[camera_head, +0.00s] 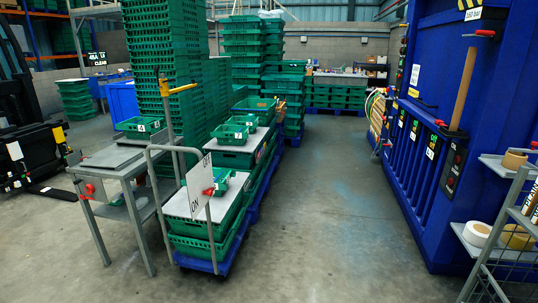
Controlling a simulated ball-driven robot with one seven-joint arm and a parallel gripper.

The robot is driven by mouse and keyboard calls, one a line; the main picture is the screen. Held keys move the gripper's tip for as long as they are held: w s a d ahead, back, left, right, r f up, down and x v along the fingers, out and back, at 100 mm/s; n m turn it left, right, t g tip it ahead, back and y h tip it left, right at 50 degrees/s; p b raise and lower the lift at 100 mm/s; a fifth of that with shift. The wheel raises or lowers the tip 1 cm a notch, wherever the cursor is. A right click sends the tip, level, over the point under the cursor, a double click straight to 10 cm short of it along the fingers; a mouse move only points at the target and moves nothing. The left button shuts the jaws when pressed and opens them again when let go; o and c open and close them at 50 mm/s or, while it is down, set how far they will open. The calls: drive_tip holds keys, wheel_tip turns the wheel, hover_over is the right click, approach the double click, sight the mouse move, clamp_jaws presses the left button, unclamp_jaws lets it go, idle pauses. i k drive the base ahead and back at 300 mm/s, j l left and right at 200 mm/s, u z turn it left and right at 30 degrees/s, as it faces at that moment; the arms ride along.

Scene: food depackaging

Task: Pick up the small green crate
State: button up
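Several small green crates are in view, and I cannot tell which one the task means. One small green crate (224,183) sits on the near white-topped stack, partly hidden behind a white sign (199,188). Two more small green crates, one nearer (229,135) and one just behind it (243,121), sit on the stack further back, each with a white label. Another labelled small green crate (139,128) is at the left, in front of the tall stack. My gripper is not in view.
A blue trolley (203,264) with a grey rail handle carries the near stack. A grey metal table (118,156) stands to its left. Tall green crate stacks (160,50) rise behind. A blue machine (440,120) and wire shelf (490,235) line the right. The middle floor (335,210) is clear.

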sight(244, 120)
drive_tip(key=i+j, duration=0.1)
drive_tip(key=i, duration=1.8)
drive_tip(key=i+u, duration=0.1)
drive_tip(key=i, duration=0.55)
drive_tip(key=i+l+u, duration=0.1)
drive_tip(key=i, duration=0.55)
drive_tip(key=i+l+u, duration=0.1)
drive_tip(key=i+l, duration=0.15)
drive_tip(key=i, duration=0.4)
drive_tip(key=i+u, duration=0.35)
drive_tip(key=i, duration=0.8)
drive_tip(key=k+l+u, duration=0.1)
drive_tip(key=u, duration=0.25)
drive_tip(key=k+u, duration=0.15)
drive_tip(key=u, duration=0.2)
drive_tip(key=k+u, duration=0.1)
drive_tip(key=u, duration=0.2)
drive_tip(key=l, duration=0.05)
